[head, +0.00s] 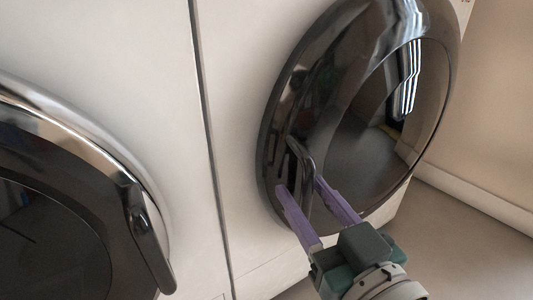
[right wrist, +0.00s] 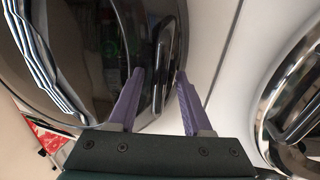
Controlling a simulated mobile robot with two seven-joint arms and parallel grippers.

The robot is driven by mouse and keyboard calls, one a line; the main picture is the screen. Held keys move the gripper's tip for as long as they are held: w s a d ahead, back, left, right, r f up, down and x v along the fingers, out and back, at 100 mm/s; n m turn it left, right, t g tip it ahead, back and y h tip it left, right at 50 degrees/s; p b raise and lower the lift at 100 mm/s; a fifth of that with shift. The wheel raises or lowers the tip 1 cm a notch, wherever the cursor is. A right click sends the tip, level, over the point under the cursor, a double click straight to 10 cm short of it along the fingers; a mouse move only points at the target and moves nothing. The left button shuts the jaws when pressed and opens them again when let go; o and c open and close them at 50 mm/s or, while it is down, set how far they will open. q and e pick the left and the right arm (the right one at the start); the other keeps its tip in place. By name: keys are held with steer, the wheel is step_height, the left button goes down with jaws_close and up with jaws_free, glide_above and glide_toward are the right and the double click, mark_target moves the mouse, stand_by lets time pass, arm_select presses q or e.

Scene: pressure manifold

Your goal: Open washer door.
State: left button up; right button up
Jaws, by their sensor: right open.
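A round dark door (head: 350,110) with glossy glass is on the white machine at the right of the head view, and it looks closed. Its upright handle (head: 303,162) is on the door's left side. My right gripper (head: 300,185), with purple fingers, is open at this handle. One finger shows on each side of the handle's lower part, and no grip is visible. In the right wrist view the gripper (right wrist: 159,74) is open in front of the door (right wrist: 85,50), with the handle (right wrist: 162,58) between or just beyond the fingertips. My left gripper is not in view.
A second white machine stands at the left, with a round chrome-rimmed door (head: 70,125) and its own handle (head: 148,240). A narrow dark seam (head: 205,120) separates the two machines. A beige wall (head: 495,110) and open floor (head: 450,240) are at the right.

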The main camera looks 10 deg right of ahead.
steer(key=shift+w, duration=0.2)
steer(key=shift+c, duration=0.2)
jaws_close()
stand_by(1.2)
